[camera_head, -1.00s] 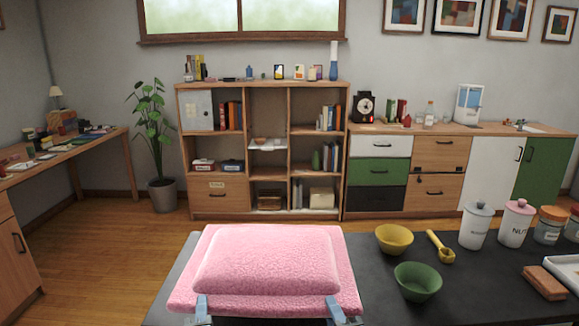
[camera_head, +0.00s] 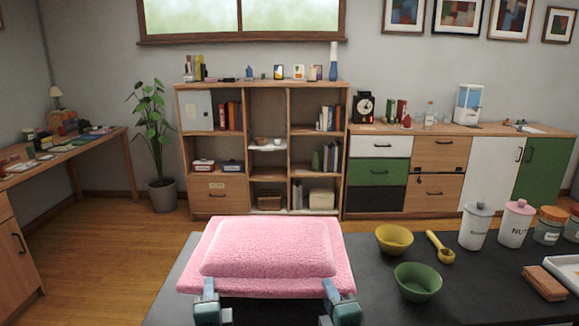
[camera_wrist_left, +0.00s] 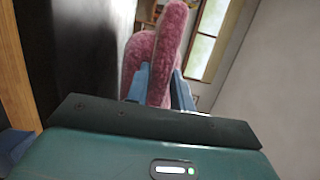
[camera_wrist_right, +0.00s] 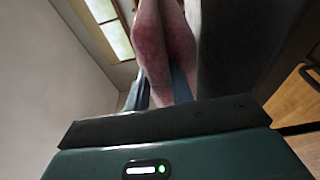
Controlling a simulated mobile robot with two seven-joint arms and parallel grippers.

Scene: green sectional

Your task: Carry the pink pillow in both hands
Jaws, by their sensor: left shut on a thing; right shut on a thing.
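The pink pillow (camera_head: 270,248) is a fluffy rectangle with a raised middle and a flat border, held over the dark table at the bottom of the head view. My left gripper (camera_head: 209,290) is shut on its near edge at the left. My right gripper (camera_head: 331,292) is shut on its near edge at the right. In the left wrist view the pillow (camera_wrist_left: 160,60) shows between the blue fingers. In the right wrist view the pillow (camera_wrist_right: 163,45) shows between the fingers too. The pillow hides part of the table top.
The dark table (camera_head: 375,298) holds a yellow bowl (camera_head: 394,238), a green bowl (camera_head: 417,282), a yellow scoop (camera_head: 440,246), several lidded jars, a brown block (camera_head: 545,283) and a white tray at the right. A shelf unit (camera_head: 262,150) stands against the back wall.

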